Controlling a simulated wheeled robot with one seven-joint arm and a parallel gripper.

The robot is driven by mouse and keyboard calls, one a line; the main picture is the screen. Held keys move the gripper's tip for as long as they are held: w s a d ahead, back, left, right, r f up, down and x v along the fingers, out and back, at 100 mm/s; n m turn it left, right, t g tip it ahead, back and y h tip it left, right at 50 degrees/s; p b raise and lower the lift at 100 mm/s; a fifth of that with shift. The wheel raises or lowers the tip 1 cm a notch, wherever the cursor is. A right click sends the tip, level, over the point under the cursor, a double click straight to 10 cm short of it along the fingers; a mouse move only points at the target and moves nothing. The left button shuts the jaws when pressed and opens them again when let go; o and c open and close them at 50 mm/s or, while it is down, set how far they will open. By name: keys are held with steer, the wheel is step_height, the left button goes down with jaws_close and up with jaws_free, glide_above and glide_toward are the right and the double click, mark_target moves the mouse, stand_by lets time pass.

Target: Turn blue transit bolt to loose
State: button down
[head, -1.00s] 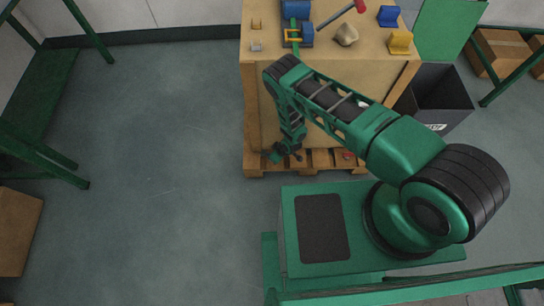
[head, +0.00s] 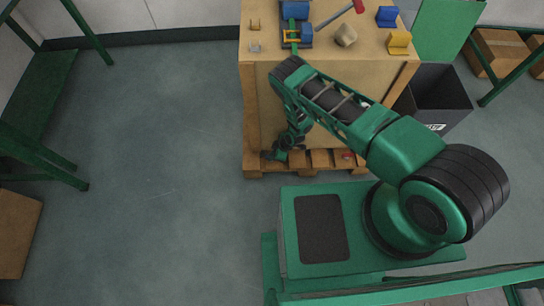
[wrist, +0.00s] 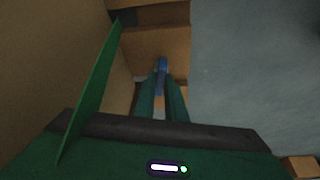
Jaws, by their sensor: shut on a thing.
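The blue transit bolt (wrist: 162,64) shows in the wrist view as a narrow blue piece at the brown wood of the pallet. My gripper (wrist: 162,80) has its two green fingers closed on either side of it. The bolt's lower part is hidden between the fingers, and I cannot tell how far it is turned. In the head view, my gripper (head: 275,155) is low beside the front left of the pallet (head: 322,161), under the large crate's front. The bolt cannot be made out there.
The crate (head: 355,75) stands on the pallet, with a blue and green device (head: 294,25), a red-headed tool (head: 358,7) and yellow and blue pieces on top. A dark bin (head: 440,95) stands to the right. The floor on the left is clear.

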steer(key=shift+d, duration=0.1)
steer(key=c, duration=1.8)
jaws_free()
steer(key=v, duration=1)
steer(key=shift+d+r, duration=0.15)
steer(key=shift+r, duration=0.15)
